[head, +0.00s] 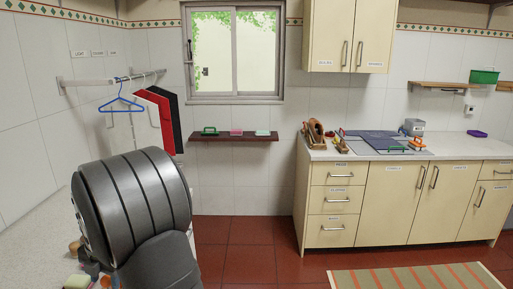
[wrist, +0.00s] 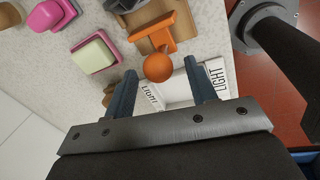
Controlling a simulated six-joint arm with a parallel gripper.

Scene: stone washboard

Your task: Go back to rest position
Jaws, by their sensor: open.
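My gripper (wrist: 160,70) shows in the wrist view with its two blue-grey fingers apart. Nothing is held between them. An orange item with a round orange knob or ball (wrist: 158,67) appears beyond and between the fingertips; I cannot tell how far below them it is. A white box (wrist: 176,92) labelled "LIGHT" lies in view between the fingers. In the head view, my grey arm fills the lower left above the speckled stone top (head: 40,232), and my gripper is hidden there.
A pink dish with a cream block (wrist: 95,53) and other small items crowd the stone top in the wrist view. In the head view, a blue hanger (head: 121,104) hangs behind my arm. A wall shelf (head: 232,138) and a cabinet counter (head: 450,146) stand farther away. Red floor lies between.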

